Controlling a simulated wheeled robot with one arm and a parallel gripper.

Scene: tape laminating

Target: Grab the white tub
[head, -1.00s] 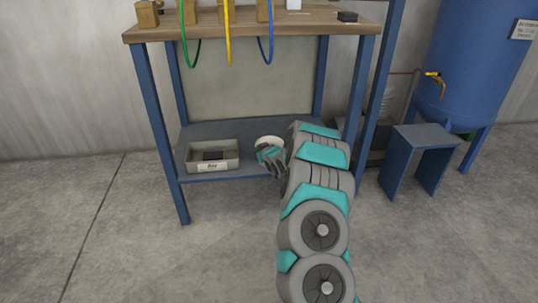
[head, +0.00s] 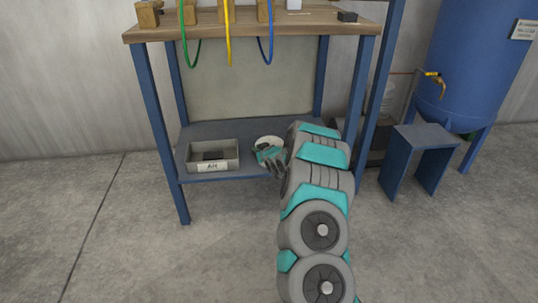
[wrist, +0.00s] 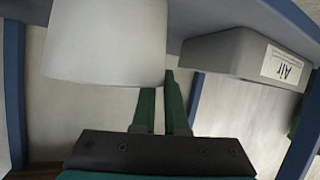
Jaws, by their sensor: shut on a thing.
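The white tub (head: 268,140) is on the lower shelf (head: 240,130) of the blue-legged bench, its pale round rim showing just behind my gripper (head: 267,157). In the wrist view the tub (wrist: 105,42) fills the upper left as a smooth, pale tapered shape. My gripper's dark green fingers (wrist: 160,100) reach up to the tub's edge and are shut on it. Their tips are partly hidden by the tub, so the exact contact cannot be seen. In the head view my arm covers the shelf to the right of the tub.
A grey bin (head: 212,151) labelled "Air" stands left of the tub; it also shows in the wrist view (wrist: 225,52). The bench top (head: 240,27) is above, with coloured hoses hanging. A blue stool (head: 425,137) stands right. The floor in front is clear.

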